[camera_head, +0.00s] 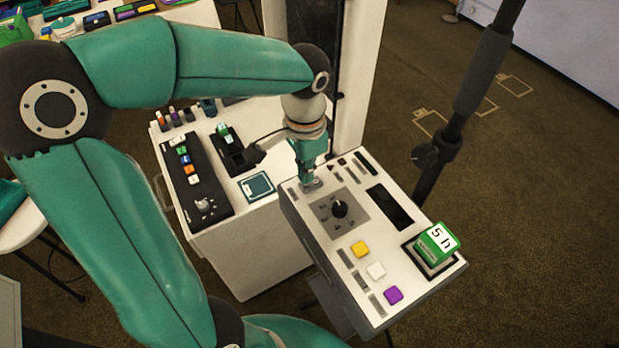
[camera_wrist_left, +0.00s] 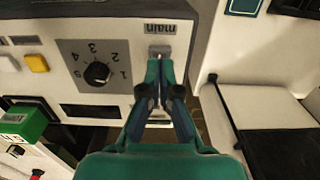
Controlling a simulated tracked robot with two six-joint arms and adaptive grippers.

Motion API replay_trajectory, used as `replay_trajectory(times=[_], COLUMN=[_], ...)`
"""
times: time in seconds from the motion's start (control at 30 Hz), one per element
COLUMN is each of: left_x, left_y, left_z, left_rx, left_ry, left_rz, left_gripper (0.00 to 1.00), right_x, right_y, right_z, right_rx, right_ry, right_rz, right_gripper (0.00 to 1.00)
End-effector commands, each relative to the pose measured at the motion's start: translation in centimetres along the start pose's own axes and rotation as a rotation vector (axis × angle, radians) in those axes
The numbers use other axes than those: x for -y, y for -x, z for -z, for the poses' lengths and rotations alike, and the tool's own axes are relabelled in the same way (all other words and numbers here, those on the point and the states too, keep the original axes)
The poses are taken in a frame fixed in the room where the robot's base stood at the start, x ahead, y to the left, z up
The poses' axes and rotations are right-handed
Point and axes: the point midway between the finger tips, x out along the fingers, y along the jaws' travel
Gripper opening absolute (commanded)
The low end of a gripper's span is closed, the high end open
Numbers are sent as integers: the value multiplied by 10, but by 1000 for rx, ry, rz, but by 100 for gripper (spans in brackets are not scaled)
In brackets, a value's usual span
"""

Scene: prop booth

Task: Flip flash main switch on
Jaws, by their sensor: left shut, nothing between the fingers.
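The main switch (camera_wrist_left: 160,52) sits on a grey plate below the label "main" in the left wrist view. In the head view its plate (camera_head: 311,185) is at the far left corner of the white control box (camera_head: 385,290). My left gripper (camera_head: 306,178) is shut and empty, pointing down at the switch. In the left wrist view its fingertips (camera_wrist_left: 160,62) are right at the switch and cover part of it. I cannot tell whether they touch it or which way the lever lies. My right gripper is not in view.
The box also bears a black rotary knob (camera_head: 339,208), yellow, white and purple buttons (camera_head: 376,270), and a green block (camera_head: 437,243) marked "5 h". A white cabinet (camera_head: 240,245) with a switch panel stands left of it. A dark pole (camera_head: 455,130) rises behind the box.

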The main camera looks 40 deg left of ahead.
Motion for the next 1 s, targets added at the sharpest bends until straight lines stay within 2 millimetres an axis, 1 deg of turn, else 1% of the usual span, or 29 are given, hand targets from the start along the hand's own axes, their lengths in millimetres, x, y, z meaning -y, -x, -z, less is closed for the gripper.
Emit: replay_trajectory(times=[1.0], left_x=[0], left_y=[-16], left_z=[-1], left_rx=[0], left_ry=[2], left_rz=[0], left_gripper=[0], right_x=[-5], right_y=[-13], right_z=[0], right_rx=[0], right_ry=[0], right_rz=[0], right_gripper=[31])
